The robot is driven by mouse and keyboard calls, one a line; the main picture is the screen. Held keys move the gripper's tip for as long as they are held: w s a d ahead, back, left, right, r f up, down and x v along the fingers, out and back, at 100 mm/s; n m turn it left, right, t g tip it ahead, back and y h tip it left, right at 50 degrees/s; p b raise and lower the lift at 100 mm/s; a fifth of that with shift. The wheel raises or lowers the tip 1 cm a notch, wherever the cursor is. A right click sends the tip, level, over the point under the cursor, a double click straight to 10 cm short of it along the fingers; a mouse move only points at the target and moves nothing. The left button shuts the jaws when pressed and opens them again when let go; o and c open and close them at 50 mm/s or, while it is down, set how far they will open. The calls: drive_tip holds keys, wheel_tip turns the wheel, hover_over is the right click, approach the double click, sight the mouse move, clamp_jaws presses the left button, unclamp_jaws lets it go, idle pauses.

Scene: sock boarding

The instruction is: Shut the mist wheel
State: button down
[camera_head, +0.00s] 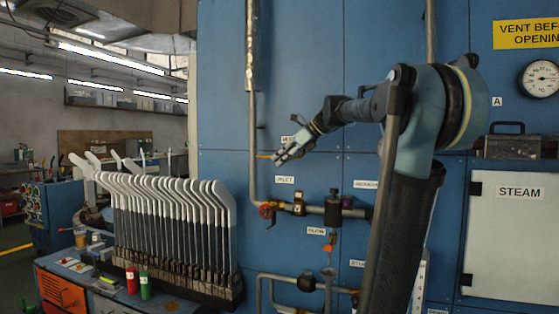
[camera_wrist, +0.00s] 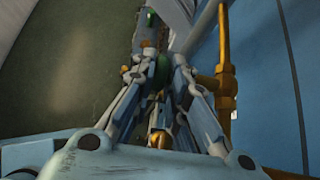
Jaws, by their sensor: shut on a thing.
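In the head view a red hand wheel (camera_head: 265,211) sits on the pipework below the INLET label (camera_head: 285,180). I cannot tell whether it is the mist wheel; a label behind my gripper is partly hidden and unreadable. My gripper (camera_head: 277,158) is above the red wheel and apart from it, in front of the blue panel. It is shut on a thin orange-tipped object (camera_head: 263,157) that points left. In the wrist view my gripper's fingers (camera_wrist: 159,70) close around a green part of this object, and a dark length with an orange end (camera_wrist: 150,42) extends beyond them.
A vertical pipe (camera_head: 252,150) runs close to my gripper; a brass-coloured pipe (camera_wrist: 226,85) shows right of the fingers in the wrist view. Valves and a horizontal pipe (camera_head: 318,210) are below. A rack of white-topped boards (camera_head: 180,190) stands left. A STEAM cabinet (camera_head: 515,235) is right.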

drive_tip(key=t+y, duration=0.1)
drive_tip(key=y, duration=0.1)
drive_tip(key=f+t+y, duration=0.1)
drive_tip(key=y, duration=0.2)
drive_tip(key=shift+w+d, duration=0.15)
drive_tip(key=shift+d, duration=0.05)
drive_tip(key=shift+a+f+t+y, duration=0.15)
drive_tip(key=shift+t+y, duration=0.3)
drive_tip(key=shift+y, duration=0.6)
drive_tip(key=shift+f+t+y, duration=0.1)
drive_tip(key=shift+t+y, duration=0.35)
drive_tip(key=shift+y, duration=0.6)
drive_tip(key=c, duration=1.6)
unclamp_jaws()
drive_tip(key=shift+w, duration=0.15)
drive_tip(key=shift+f+v, duration=0.1)
drive_tip(key=shift+v, duration=2.9)
drive_tip(key=shift+f+v, duration=0.15)
drive_tip(key=shift+v, duration=2.85)
